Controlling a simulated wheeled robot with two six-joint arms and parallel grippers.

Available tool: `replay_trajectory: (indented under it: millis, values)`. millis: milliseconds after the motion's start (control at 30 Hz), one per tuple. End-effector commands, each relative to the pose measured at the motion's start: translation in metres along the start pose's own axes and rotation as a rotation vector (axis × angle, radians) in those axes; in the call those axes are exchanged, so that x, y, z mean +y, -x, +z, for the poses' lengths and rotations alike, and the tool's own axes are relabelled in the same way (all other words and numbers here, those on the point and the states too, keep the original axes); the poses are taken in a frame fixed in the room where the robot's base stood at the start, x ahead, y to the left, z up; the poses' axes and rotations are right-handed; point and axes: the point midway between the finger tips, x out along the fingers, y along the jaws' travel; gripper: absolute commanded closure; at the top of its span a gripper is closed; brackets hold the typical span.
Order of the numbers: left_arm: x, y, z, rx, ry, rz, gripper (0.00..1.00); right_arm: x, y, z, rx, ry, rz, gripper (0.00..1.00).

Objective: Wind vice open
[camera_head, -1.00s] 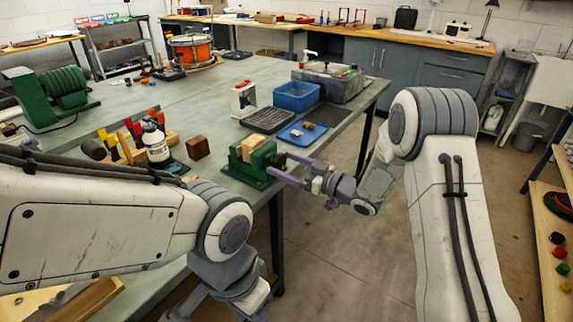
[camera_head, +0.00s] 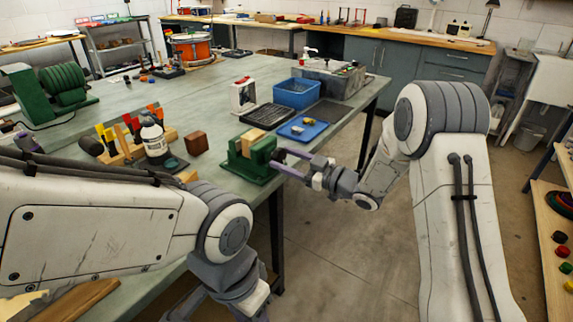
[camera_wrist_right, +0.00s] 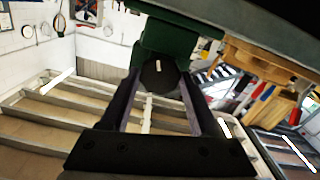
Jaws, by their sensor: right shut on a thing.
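The green vice (camera_head: 243,172) stands at the front right corner of the bench, with a light wooden block (camera_head: 254,139) between its jaws. My right gripper (camera_head: 279,158) reaches it from the right, its purple-grey fingers at the vice's screw end. In the right wrist view, a dark round knob (camera_wrist_right: 158,76) under the green vice body (camera_wrist_right: 165,38) sits between the fingertips of my right gripper (camera_wrist_right: 160,88), which is shut on it. My left arm crosses the lower left of the head view.
A blue tray (camera_head: 291,133) with small parts, a dark ribbed mat (camera_head: 270,117) and a blue bin (camera_head: 297,93) stand behind the vice. A brown block (camera_head: 197,142) and a white bottle (camera_head: 153,142) are to its left. Open floor lies right of the bench.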

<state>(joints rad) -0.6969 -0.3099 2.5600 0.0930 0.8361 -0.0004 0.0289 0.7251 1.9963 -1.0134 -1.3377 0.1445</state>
Motion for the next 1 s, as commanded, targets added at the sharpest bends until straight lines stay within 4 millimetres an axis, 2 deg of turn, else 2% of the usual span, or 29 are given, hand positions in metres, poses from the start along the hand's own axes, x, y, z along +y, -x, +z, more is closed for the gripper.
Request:
replay_trajectory:
  millis: [33,467,1000]
  values:
    - [-0.001,-0.011,0.001,0.000,0.000,0.000,0.50,0.000,0.000,0.004,0.003,0.041,0.002,0.93]
    - [-0.005,-0.064,0.003,0.000,0.000,0.000,0.50,-0.001,0.000,0.005,0.003,0.451,0.002,0.93]
    - [-0.010,-0.138,0.007,0.000,0.000,0.000,0.50,-0.001,0.000,0.006,0.003,0.965,0.004,0.93]
